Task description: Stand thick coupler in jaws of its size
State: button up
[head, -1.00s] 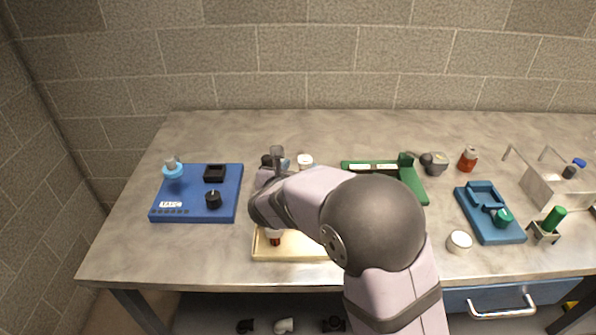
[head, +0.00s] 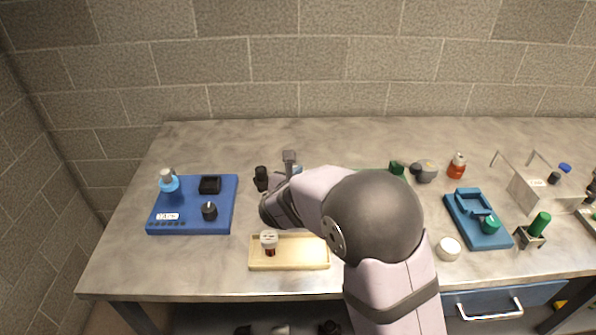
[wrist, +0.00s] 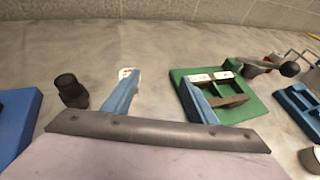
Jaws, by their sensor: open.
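My gripper (wrist: 158,105) is open, its two blue fingers apart with only bare table between them. In the head view my gripper (head: 290,168) is partly hidden by my arm. A dark, stepped cylindrical fitting (wrist: 71,92) stands upright left of the fingers; it also shows in the head view (head: 261,178). I cannot tell for sure whether it is the thick coupler. A green fixture (wrist: 188,78) with white-topped blocks lies beyond the right finger; my arm hides most of it in the head view. A blue fixture (head: 478,218) with raised jaws lies further right.
A tan tray (head: 290,266) in front holds a white-topped, dark red part (head: 269,243). A blue board (head: 188,222) is at left. A white round cup (head: 447,249) and a grey part (head: 424,171) are right.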

jog(key=w+d+m+g+p, duration=0.1)
jog(key=d+m+g+p, duration=0.1)
jog(key=d+m, duration=0.2)
jog(key=w+d+r+m+g+h+p, duration=0.1)
jog(key=d+m+g+p, duration=0.1)
jog(key=d+m+p, duration=0.1)
jog(key=w+d+m+g+h+p, duration=0.1)
jog(key=d+m+g+p, duration=0.1)
jog(key=d+m, duration=0.4)
jog(key=shift+d+r+p, duration=0.2)
jog(key=shift+r+p, duration=0.05)
jog(key=shift+p, duration=0.4)
jog(key=a+m+y, duration=0.1)
jog(key=m, duration=0.1)
jog(key=a+m+g, duration=0.1)
jog(key=a+m, duration=0.1)
jog(key=a+f+m+y, duration=0.1)
jog(key=a+m, duration=0.1)
jog(key=shift+w+g+y, duration=0.3)
jog(key=shift+w, duration=0.05)
jog(key=a+r+m+y, duration=0.2)
jog(key=a+m+y, duration=0.3)
jog(key=a+m, duration=0.5)
jog(key=shift+w+a+r, duration=0.15)
jog(key=shift+w+a, duration=0.25)
jog(key=shift+a, duration=0.35)
jog(key=shift+g, duration=0.3)
jog(key=shift+p+x, duration=2)
jog(key=shift+x, duration=1.7)
